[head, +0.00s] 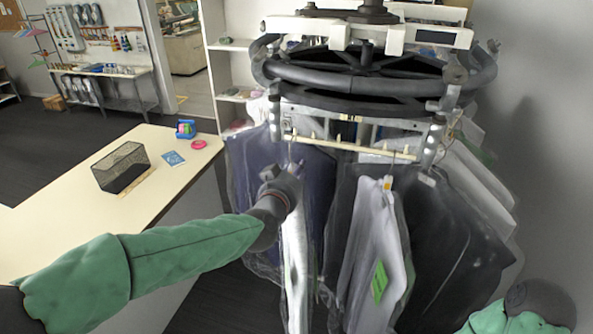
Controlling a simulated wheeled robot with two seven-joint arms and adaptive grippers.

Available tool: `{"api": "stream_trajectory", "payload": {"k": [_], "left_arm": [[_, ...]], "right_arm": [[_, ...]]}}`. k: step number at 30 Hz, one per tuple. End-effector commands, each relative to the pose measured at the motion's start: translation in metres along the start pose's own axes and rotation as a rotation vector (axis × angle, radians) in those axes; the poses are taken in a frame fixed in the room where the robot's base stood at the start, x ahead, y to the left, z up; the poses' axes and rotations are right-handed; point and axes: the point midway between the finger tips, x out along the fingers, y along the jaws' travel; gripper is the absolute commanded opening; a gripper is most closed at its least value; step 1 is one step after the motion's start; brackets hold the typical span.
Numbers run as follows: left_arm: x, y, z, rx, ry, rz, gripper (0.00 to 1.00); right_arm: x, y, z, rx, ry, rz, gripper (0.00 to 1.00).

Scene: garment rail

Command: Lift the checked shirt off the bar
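I cannot make out a checked pattern on any garment. Part of my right arm shows at the lower right corner; its gripper is out of view.
Dark bagged garments (458,235) and a white bagged one with a green tag (379,282) hang close on the right. A dark blue garment (252,165) hangs left. A cream counter (60,205) with a wire basket (121,165) stands at left.

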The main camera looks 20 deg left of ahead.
Motion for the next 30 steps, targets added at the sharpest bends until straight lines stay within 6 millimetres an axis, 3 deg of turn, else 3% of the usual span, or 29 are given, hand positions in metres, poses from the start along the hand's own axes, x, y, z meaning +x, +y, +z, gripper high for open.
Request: {"api": "stream_trajectory", "payload": {"k": [11, 30], "left_arm": [[-0.008, -0.001, -0.002, 0.0, 0.004, -0.001, 0.0], [-0.061, 0.0, 0.006, 0.0, 0.004, -0.001, 0.0]], "right_arm": [[-0.002, -0.001, 0.0, 0.0, 0.0, 0.0, 0.4], [-0.014, -0.005, 0.001, 0.0, 0.0, 0.0, 0.4]]}}
